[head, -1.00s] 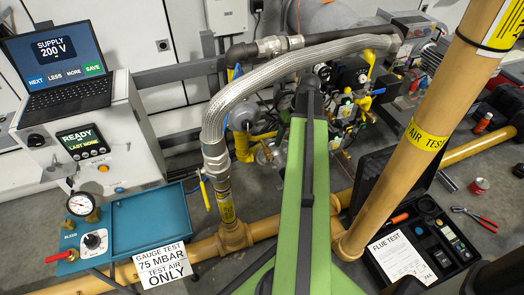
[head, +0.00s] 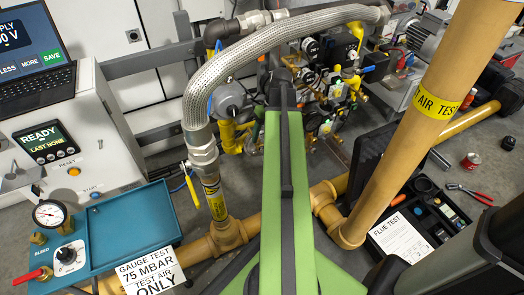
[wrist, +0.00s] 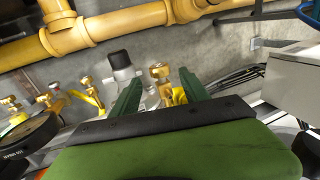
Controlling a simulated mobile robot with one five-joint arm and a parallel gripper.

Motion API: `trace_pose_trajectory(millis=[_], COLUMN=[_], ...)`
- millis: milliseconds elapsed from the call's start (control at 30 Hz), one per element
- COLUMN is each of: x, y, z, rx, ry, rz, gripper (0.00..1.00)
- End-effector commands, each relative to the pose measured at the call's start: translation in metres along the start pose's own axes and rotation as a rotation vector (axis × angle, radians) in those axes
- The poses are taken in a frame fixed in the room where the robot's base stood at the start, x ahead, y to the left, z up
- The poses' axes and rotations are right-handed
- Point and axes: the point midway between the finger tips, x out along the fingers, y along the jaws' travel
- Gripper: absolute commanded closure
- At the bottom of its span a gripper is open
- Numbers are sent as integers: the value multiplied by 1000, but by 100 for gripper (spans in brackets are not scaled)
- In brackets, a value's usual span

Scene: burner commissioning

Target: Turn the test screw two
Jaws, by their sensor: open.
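In the wrist view my gripper (wrist: 158,82) is open, with its two green fingers spread apart. A brass screw fitting (wrist: 160,74) shows between the fingers, beyond their tips. Another brass fitting (wrist: 88,84) stands to the left of the left finger, and smaller ones show at the far left. I see no numbers on them, so I cannot tell which is test screw two. In the head view my green arm reaches toward the valve assembly (head: 325,80), and the gripper itself is hidden.
A yellow pipe (wrist: 110,28) crosses the top of the wrist view. In the head view a braided hose (head: 235,65) arches beside my arm. A blue gauge tray (head: 130,225) stands at left, a tan pipe (head: 420,130) and flue test case (head: 420,215) at right.

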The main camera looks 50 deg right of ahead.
Motion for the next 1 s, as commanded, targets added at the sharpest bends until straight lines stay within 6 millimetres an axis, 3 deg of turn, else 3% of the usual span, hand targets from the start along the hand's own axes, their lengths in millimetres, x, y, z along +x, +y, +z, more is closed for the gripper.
trace_pose_trajectory(millis=[33, 167, 500, 900, 1000], x=[22, 39, 40, 40, 40], y=[2, 2, 0, 1, 1], z=[0, 0, 0, 0, 0], rx=[-1, 0, 2, 2, 2], ry=[0, 0, 0, 0, 0], rz=[0, 0, 0, 0, 0], gripper=[47, 47, 47, 99, 100])
